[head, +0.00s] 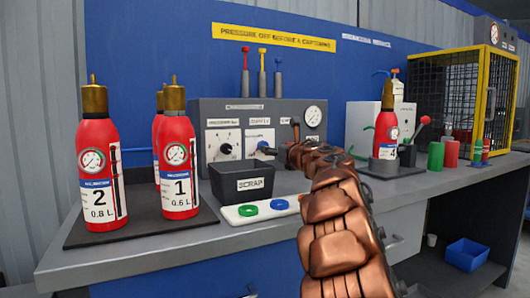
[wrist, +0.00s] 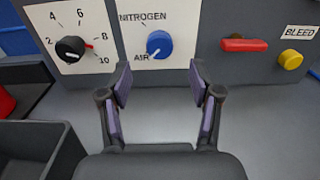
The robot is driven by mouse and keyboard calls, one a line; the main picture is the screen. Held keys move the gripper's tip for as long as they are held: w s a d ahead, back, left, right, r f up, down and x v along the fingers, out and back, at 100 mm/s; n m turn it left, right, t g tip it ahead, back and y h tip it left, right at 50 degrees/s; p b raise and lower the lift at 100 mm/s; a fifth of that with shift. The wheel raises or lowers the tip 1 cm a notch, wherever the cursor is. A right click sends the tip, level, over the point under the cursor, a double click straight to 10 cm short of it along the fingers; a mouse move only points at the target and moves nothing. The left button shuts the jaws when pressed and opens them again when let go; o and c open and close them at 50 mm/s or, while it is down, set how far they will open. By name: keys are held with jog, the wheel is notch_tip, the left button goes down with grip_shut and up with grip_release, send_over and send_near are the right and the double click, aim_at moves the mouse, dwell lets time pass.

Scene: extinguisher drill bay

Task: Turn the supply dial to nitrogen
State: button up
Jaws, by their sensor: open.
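The supply dial is a round blue knob (wrist: 159,44) on a white plate in the wrist view, with NITROGEN printed above it and AIR at its lower left. Its white mark points down-left, toward AIR. The same blue knob (head: 263,147) shows small on the grey panel in the head view, partly beside my arm. My gripper (wrist: 160,83) is open and empty. Its two purple-padded fingers stand apart below the knob in the wrist view, one to each side, and do not appear to touch it. In the head view my copper arm hides much of the gripper.
A black pressure knob (wrist: 70,49) is left of the dial; a red handle (wrist: 245,45) and yellow BLEED knob (wrist: 291,59) are right. The dark SCRAP bin (head: 240,184) stands in front of the panel. Red extinguishers (head: 98,175) stand at the left.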

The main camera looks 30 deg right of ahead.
jog(key=w+p, duration=0.2)
jog(key=w, duration=0.5)
jog(key=shift+w+d+p, duration=0.2)
jog(key=shift+d+p, duration=0.15)
jog(key=c, duration=1.1)
jog(key=shift+c, duration=0.2)
